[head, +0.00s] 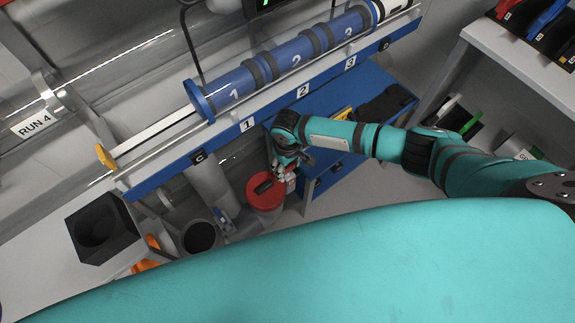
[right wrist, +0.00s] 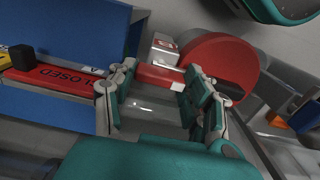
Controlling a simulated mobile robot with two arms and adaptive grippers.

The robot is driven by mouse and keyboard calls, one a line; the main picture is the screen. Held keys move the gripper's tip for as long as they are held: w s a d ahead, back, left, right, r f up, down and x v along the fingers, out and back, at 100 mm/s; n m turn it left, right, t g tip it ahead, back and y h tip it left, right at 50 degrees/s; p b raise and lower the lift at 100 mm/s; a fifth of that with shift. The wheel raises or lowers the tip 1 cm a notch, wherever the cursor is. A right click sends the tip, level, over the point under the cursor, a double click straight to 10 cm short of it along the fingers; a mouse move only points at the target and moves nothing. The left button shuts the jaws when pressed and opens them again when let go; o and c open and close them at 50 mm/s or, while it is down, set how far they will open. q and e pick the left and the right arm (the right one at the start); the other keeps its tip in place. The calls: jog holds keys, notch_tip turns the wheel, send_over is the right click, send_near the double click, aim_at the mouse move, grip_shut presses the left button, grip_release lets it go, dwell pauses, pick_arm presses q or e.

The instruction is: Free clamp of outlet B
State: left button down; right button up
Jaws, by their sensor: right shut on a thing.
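My right gripper (head: 284,170) reaches down below the front of the blue rail, beside a round red cap (head: 265,192) with a dark handle. In the right wrist view the gripper (right wrist: 160,82) is shut on a red lever (right wrist: 158,77), which shows between its fingers. The red cap (right wrist: 222,62) is just beyond the fingers, and a small grey block (right wrist: 164,48) with a red mark stands by the lever. I cannot read an outlet letter at the lever, so I cannot tell whether it is outlet B's clamp. My left gripper is not in view.
A red strip marked CLOSED (right wrist: 62,72) lies along a blue panel (right wrist: 70,35). Blue tube sections (head: 285,62) lie above the blue rail (head: 225,142). A plate marked C (head: 199,158), a grey pipe (head: 208,185) and a black box (head: 101,228) are to the left.

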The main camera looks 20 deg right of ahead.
jog(key=c, duration=0.3)
jog(key=n+p, duration=0.1)
jog(key=n, duration=0.2)
jog(key=shift+r+n+p, duration=0.1)
jog(key=shift+n+p, duration=0.3)
jog(key=n+p, duration=0.1)
jog(key=n, duration=0.8)
jog(key=shift+n, duration=2.6)
